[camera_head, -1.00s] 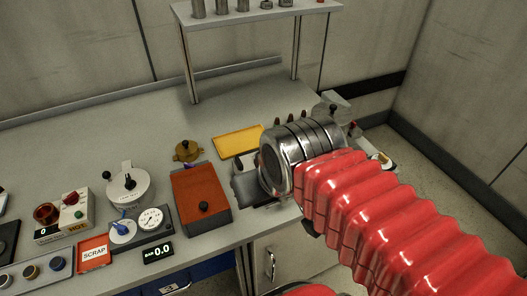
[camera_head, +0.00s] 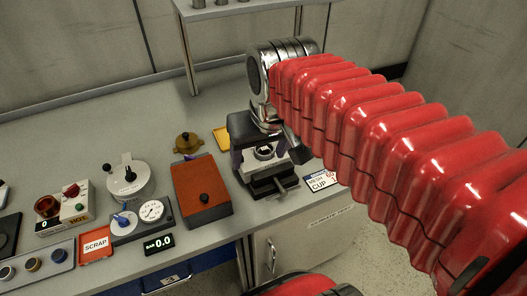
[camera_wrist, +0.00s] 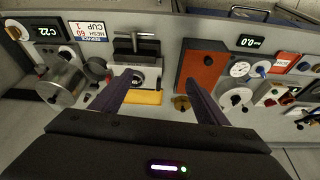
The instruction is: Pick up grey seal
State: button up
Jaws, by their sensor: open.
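A small grey ring-shaped part, which looks like the grey seal (camera_head: 265,152), sits at the dark vise (camera_head: 270,182) on the bench. In the wrist view the vise (camera_wrist: 135,46) is at the upper left, with a small round part (camera_wrist: 139,77) below its bar near the left finger. My gripper (camera_wrist: 158,80) is open, its two dark purple fingers spread with nothing between them. In the head view it hangs above the vise, partly hidden by my wrist. I cannot tell its exact height over the seal.
An orange-brown box (camera_head: 203,187) with a black knob stands left of the vise. A yellow tray (camera_wrist: 145,97) and a brass pot (camera_head: 188,143) are close by. Gauges and a SCRAP plate (camera_head: 95,244) are farther left. A shelf (camera_head: 225,10) stands behind.

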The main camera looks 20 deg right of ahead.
jog(key=w+d+m+g, duration=0.1)
jog(key=w+d+g, duration=0.1)
jog(key=w+d, duration=0.2)
jog(key=w+d+m+g, duration=0.1)
jog(key=w+d, duration=0.3)
jog(key=w, duration=0.6)
jog(key=shift+w+d+f+m+g, duration=0.3)
jog(key=shift+w+f+g, duration=0.1)
jog(key=shift+g, duration=0.1)
jog(key=shift+a, duration=0.1)
send_over(264, 149)
jog(key=f, duration=0.8)
jog(key=shift+d+f, duration=0.25)
jog(key=shift+a+f, duration=0.15)
jog(key=shift+f, duration=2.45)
